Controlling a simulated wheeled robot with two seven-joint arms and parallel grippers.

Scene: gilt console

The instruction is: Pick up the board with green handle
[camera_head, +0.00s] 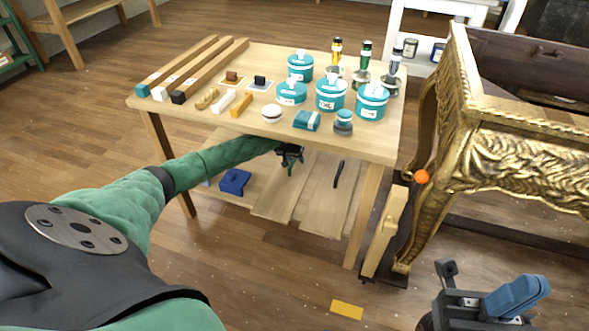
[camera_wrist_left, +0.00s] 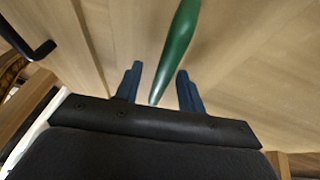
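The board with the green handle (camera_head: 279,199) lies on the lower shelf of the wooden table. Its green handle (camera_wrist_left: 180,45) shows in the left wrist view, its lower end reaching between the two blue fingertips. My left gripper (camera_wrist_left: 159,82) is open around the handle's end, with gaps on both sides. In the head view, my left gripper (camera_head: 290,153) is under the tabletop edge, which partly hides it and the handle. My right gripper (camera_head: 490,303) is at the bottom right, away from the table, its finger opening unclear.
A second board with a black handle (camera_head: 338,173) lies to the right on the lower shelf. A blue object (camera_head: 235,182) sits left. The tabletop (camera_head: 215,128) above carries teal tins, bottles and wooden bars. A gilt console (camera_head: 480,150) stands right.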

